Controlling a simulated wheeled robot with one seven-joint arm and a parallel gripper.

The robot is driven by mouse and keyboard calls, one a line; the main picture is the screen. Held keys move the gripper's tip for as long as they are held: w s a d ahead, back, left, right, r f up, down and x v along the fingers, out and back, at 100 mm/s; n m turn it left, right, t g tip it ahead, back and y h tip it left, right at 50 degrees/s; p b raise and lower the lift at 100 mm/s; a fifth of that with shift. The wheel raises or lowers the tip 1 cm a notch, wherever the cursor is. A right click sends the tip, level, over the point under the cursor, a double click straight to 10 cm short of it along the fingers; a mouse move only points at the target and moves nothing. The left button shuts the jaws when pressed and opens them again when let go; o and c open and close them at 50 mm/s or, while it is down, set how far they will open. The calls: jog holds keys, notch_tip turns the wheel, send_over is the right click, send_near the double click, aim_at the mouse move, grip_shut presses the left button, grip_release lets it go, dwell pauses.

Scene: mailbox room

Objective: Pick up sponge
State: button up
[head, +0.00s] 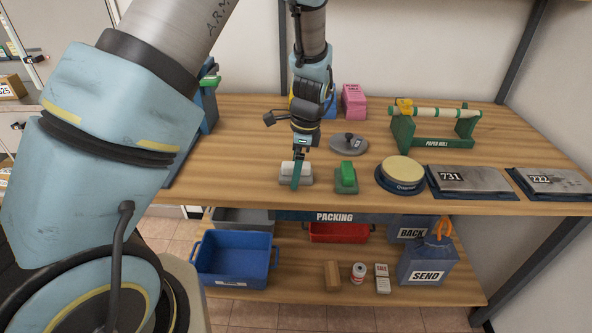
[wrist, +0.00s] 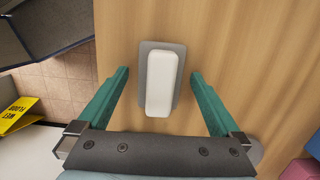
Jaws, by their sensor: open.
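A white, rounded block (wrist: 161,82), which looks like the sponge, lies on a thin grey plate (wrist: 147,58) on the wooden table. In the head view the white block (head: 288,168) is near the front edge and partly hidden by a finger. My gripper (head: 297,172) points down over it. In the wrist view my gripper (wrist: 159,75) is open, with one green finger on each side of the block and gaps between. I cannot tell the exact height of the fingertips above the plate.
Farther right are a round yellow pad (head: 403,169) in a blue dish and two numbered metal plates (head: 470,178). A grey disc (head: 348,144) with a knob lies behind.

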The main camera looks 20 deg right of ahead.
jog(key=shift+c, duration=0.2)
jog(key=c, duration=1.3)
